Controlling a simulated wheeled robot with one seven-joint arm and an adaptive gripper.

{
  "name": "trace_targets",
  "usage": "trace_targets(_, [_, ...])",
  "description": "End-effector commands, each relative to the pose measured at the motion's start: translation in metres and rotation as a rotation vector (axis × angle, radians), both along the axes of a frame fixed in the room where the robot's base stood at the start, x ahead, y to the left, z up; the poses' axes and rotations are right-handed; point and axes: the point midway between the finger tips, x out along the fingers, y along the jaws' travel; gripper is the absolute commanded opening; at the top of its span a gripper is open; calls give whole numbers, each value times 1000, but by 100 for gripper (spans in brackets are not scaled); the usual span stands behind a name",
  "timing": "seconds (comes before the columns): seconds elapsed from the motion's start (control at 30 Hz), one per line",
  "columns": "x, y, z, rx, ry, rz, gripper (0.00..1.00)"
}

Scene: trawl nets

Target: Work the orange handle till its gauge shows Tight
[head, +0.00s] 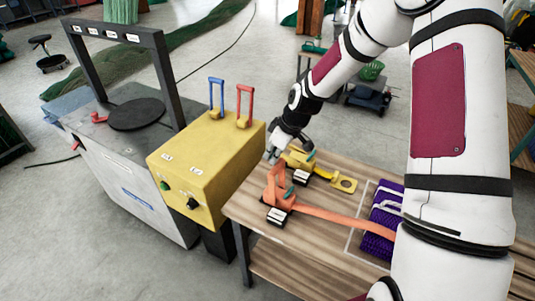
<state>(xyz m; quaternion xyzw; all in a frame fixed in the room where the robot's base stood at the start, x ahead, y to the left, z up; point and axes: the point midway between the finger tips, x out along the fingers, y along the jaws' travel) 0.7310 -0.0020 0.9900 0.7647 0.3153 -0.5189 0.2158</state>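The orange handle (279,183) stands raised on an orange ratchet near the left edge of the wooden table (330,250). An orange strap (335,217) runs from it to a purple bundle (380,225). A small black-and-white gauge (277,216) sits at the ratchet's front; its reading is too small to make out. My gripper (272,156) is just above and behind the orange handle, beside a yellow ratchet (299,159). It looks apart from the orange handle, though contact cannot be ruled out. Its fingers are too small to judge.
The yellow ratchet has its own gauge (302,177) and a yellow end plate (344,184). A yellow control box (205,165) with blue (217,95) and red (245,105) levers stands close left of the table. My arm hides the table's right part. Bare wood lies in front of the strap.

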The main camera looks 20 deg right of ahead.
Motion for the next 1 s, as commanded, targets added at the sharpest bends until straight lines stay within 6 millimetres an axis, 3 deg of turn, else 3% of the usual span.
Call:
trace_targets(0.33, [-19, -18, -2, -5, 19, -7, 0])
trace_targets(1.0, [-14, -14, 0, -6, 14, -1, 0])
